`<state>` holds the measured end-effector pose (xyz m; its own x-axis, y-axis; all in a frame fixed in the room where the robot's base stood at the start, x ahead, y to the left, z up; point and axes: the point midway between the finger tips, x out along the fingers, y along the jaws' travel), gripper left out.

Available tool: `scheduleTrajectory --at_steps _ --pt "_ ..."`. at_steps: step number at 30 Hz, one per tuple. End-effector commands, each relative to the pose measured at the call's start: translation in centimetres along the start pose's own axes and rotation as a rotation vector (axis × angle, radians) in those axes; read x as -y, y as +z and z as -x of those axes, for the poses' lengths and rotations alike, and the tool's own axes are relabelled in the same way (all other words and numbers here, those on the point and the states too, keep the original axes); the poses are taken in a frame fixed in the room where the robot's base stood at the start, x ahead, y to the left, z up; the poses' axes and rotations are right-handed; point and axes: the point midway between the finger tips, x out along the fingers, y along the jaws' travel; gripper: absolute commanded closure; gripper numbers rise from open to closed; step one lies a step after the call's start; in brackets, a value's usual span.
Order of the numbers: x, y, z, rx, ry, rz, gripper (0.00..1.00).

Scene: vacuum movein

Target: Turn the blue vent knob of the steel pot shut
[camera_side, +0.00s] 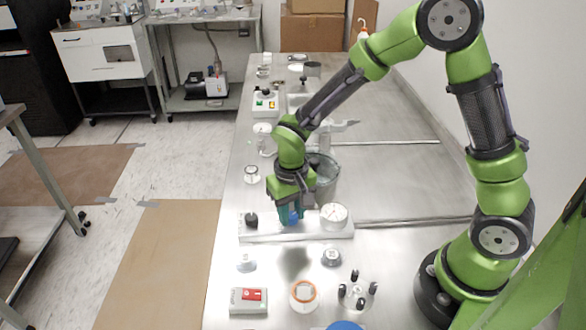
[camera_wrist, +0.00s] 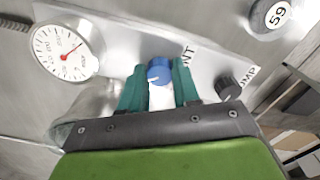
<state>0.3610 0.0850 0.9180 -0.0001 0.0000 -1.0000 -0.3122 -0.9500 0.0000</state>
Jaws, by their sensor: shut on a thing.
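The blue vent knob (camera_wrist: 158,70) sits on a pale panel between the two teal fingers of my gripper (camera_wrist: 159,75). The fingers are shut on it from both sides. In the side view my gripper (camera_side: 291,214) points down at the panel, and a little of the blue knob (camera_side: 294,219) shows beside the fingers. The knob's turn angle cannot be told. Part of the label beside it is hidden, leaving "NT" readable. The steel pot (camera_side: 327,182) stands just behind the panel, partly hidden by my wrist.
A black pump knob (camera_wrist: 229,88) and a round dial gauge (camera_wrist: 66,50) flank the blue knob on the panel (camera_side: 286,235). In front stand a red-labelled box (camera_side: 249,301), an orange-rimmed round dish (camera_side: 303,294) and small black-topped items. Bare steel bench lies to the right.

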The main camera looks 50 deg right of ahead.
Motion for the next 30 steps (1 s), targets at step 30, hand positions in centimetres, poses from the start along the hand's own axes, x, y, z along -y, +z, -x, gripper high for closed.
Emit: scheduleTrajectory --at_steps 30 --pt "-0.01 -0.04 0.15 -0.001 0.0 0.837 0.99"
